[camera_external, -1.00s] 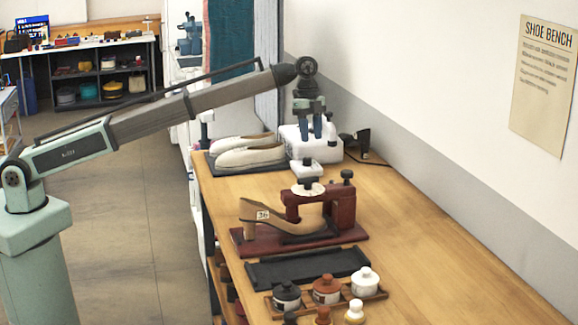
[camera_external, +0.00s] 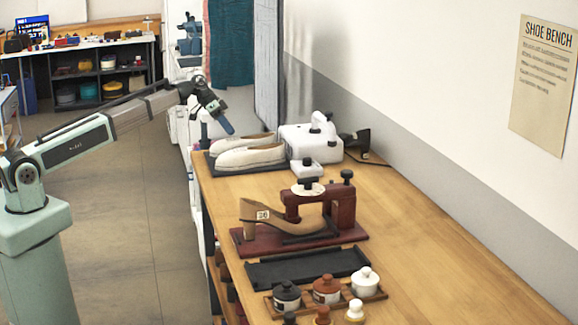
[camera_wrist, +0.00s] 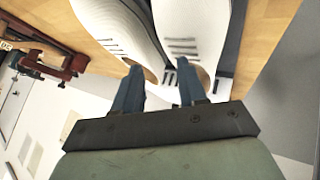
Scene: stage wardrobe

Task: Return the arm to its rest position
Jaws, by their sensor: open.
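The cream shoes (camera_external: 249,153) lie on a dark mat on the bench. The shoes (camera_wrist: 183,35) also show beyond the fingertips in the wrist view.
The wooden bench (camera_external: 430,240) holds a white machine (camera_external: 300,138), a dark red clamp stand (camera_external: 340,205) with a tan heeled shoe (camera_external: 280,217), a black tray (camera_external: 308,267) and several small jars. Open floor (camera_external: 140,220) lies between my base and the bench.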

